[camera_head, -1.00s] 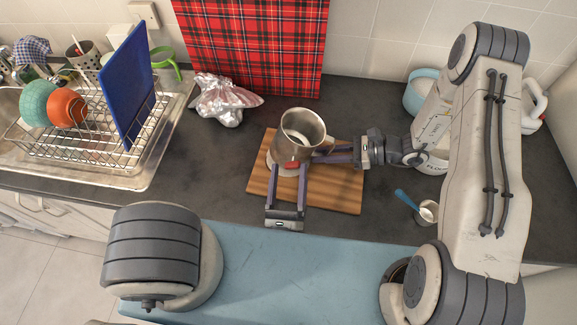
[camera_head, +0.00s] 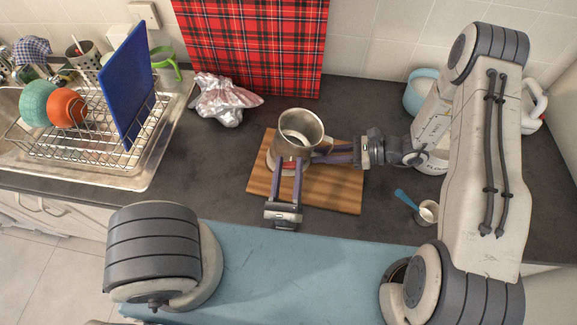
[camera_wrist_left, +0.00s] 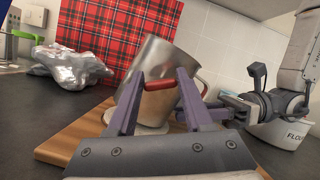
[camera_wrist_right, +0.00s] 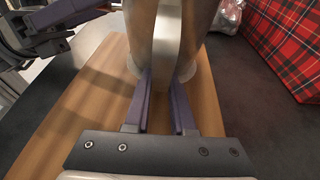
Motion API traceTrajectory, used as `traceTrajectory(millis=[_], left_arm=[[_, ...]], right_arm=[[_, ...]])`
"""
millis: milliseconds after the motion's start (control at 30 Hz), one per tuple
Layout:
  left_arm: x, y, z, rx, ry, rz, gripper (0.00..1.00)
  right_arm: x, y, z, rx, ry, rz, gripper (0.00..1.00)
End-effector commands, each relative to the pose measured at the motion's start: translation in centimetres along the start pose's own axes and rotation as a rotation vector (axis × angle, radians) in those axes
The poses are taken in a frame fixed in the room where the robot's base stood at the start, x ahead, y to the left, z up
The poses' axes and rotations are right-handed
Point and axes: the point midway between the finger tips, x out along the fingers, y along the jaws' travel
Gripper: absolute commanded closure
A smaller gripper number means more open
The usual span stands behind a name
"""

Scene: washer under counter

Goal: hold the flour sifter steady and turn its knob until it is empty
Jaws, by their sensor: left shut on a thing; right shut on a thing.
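The flour sifter (camera_head: 297,136) is a shiny metal cup standing over a pale dish (camera_head: 272,162) on the wooden board. My right gripper (camera_head: 318,158) comes from the right and is shut on the sifter's handle (camera_wrist_right: 166,45), a flat metal band. The dish's contents are mostly hidden by the sifter.
The wooden board (camera_head: 335,190) lies on the dark counter. A crumpled foil-like bag (camera_head: 224,100) is behind left, and a dish rack (camera_head: 100,140) stands further left. A white flour container (camera_head: 432,162) and a small cup with a blue-handled utensil (camera_head: 427,211) are right. A red tartan panel (camera_head: 255,45) stands behind.

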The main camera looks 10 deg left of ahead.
Motion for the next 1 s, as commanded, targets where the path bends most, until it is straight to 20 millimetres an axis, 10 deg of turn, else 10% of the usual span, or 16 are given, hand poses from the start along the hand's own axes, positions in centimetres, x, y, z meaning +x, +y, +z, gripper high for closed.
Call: traceTrajectory(millis=[267,300,367,1000], left_arm=[[0.0,0.1,0.1,0.048,-0.003,-0.022,1.0],[0.0,0.1,0.1,0.048,-0.003,-0.021,0.41],[0.0,0.1,0.1,0.048,-0.003,-0.021,0.2],[-2.5,-0.1,0.0,0.046,0.003,-0.029,0.2]], right_arm=[[-0.1,-0.2,0.0,0.0,0.001,-0.005,1.0],[-0.1,-0.2,0.0,-0.001,0.001,-0.005,1.0],[-0.1,-0.2,0.0,-0.001,0.001,-0.005,1.0],[0.0,-0.1,0.0,0.0,0.0,-0.002,1.0]])
